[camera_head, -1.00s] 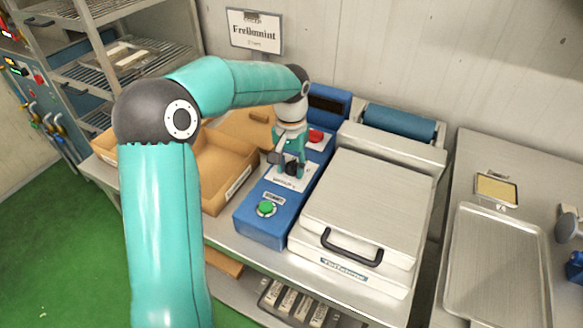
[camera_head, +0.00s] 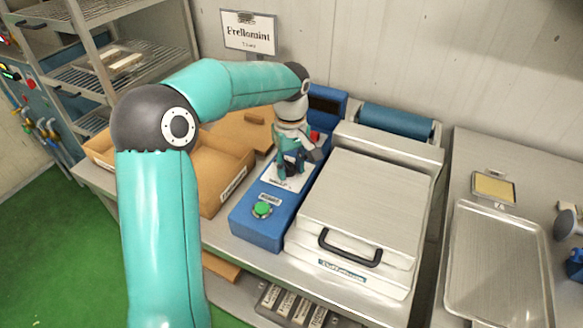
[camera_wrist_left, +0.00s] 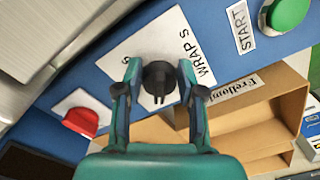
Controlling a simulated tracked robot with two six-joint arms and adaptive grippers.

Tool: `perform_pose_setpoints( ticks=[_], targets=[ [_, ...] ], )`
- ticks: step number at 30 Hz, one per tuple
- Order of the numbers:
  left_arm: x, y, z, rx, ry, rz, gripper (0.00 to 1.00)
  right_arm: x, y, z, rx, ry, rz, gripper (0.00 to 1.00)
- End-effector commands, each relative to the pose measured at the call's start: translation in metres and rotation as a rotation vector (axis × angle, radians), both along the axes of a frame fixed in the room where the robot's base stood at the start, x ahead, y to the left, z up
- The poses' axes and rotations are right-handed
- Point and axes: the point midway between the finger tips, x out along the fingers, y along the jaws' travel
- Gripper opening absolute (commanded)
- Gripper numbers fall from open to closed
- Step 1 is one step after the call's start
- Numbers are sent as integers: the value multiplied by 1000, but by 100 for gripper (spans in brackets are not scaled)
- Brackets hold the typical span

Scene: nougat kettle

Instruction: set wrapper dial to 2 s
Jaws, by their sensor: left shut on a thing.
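The wrapper's blue control panel (camera_head: 258,224) stands between the cardboard boxes and the steel wrapper lid. Its black dial (camera_wrist_left: 158,78) sits on a white label (camera_wrist_left: 125,52) lettered "WRAPS" in the left wrist view. The rest of the label's marks are partly hidden, and I cannot read the dial's setting. My left gripper (camera_wrist_left: 160,85) points down at the panel with its teal fingers on both sides of the dial, shut on it. In the head view the left gripper (camera_head: 290,170) hides most of the dial. My right gripper is not in view.
A green START button (camera_head: 262,210) is at the panel's near end, and a red button (camera_wrist_left: 80,121) is on the dial's other side. The steel lid (camera_head: 365,200) with a black handle is close on the right. An open cardboard box (camera_head: 213,188) is on the left.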

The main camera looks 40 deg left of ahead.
Motion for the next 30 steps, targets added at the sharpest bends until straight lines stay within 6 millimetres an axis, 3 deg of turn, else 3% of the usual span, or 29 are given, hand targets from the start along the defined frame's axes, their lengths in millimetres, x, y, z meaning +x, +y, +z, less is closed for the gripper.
perform_pose_setpoints(
  ticks=[9, 22, 23, 27, 30],
  targets=[
    [4, -2, 1, -3, -10, 98, 4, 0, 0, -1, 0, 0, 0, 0],
    [5, -3, 2, -3, -10, 108, 4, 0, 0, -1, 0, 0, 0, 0],
    [5, -3, 2, -3, -10, 108, 40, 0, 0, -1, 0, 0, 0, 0],
    [4, -2, 1, -3, -9, 108, 63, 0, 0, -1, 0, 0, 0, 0],
    [4, -2, 1, -2, -6, 107, 63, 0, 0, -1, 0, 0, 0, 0]
  ],
)
